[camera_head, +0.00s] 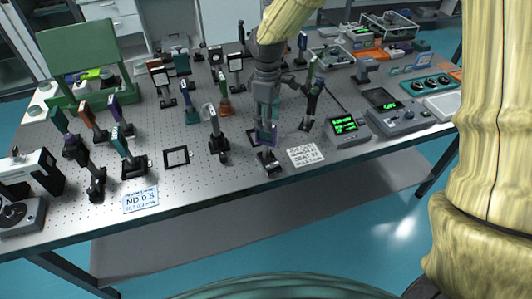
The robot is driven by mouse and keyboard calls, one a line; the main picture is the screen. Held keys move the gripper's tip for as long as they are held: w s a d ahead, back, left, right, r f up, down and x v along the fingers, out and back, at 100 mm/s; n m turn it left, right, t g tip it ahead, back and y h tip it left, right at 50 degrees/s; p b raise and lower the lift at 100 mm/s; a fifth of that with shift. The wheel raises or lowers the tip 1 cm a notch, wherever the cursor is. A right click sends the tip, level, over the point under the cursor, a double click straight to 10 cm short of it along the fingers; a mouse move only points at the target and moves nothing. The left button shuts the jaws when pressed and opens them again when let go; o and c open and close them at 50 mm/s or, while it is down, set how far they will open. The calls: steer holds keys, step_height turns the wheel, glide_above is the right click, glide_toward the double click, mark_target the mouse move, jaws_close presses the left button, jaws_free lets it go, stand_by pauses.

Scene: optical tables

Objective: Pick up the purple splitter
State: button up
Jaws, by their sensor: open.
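The perforated table (190,192) is crowded with posts and optics. A dark post mount (311,100) stands close right of my gripper. A white label card (305,154) and a green-lit meter (347,128) lie further right. A flat black frame (176,156) is at left.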

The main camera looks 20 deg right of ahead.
mark_target(267, 135)
steer(key=shift+w+d+f, duration=0.1)
steer(key=shift+w+f, duration=0.1)
steer(key=shift+f, duration=0.7)
steer(key=shift+s+f+p, duration=0.25)
steer(key=shift+f+p, duration=1)
steer(key=shift+f, duration=1.5)
jaws_close()
